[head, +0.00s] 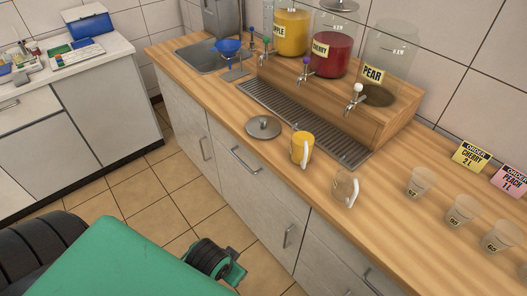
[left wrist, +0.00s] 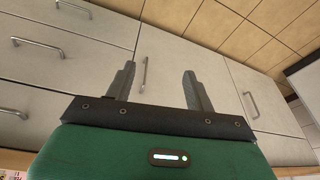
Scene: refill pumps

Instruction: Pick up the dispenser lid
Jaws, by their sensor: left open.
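The dispenser lid (head: 264,127), a round grey metal disc with a small knob, lies flat on the wooden counter, left of a yellow mug. The pear dispenser (head: 390,58) is a clear jar with no lid visible on it. The cherry dispenser (head: 336,47) holds red liquid and has a lid on top. The apple dispenser (head: 291,32) holds yellow liquid. My left gripper (left wrist: 159,84) is open and empty in the left wrist view, facing the cabinet fronts, away from the lid. My green left arm fills the lower left of the head view. My right gripper is not seen.
The yellow mug (head: 301,148) and a clear mug (head: 345,187) stand near the counter's front edge (head: 320,211). Several clear cups (head: 419,181) stand to the right. A drip grate (head: 300,122) lies behind the lid. A blue funnel (head: 229,48) stands by the sink (head: 203,58).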

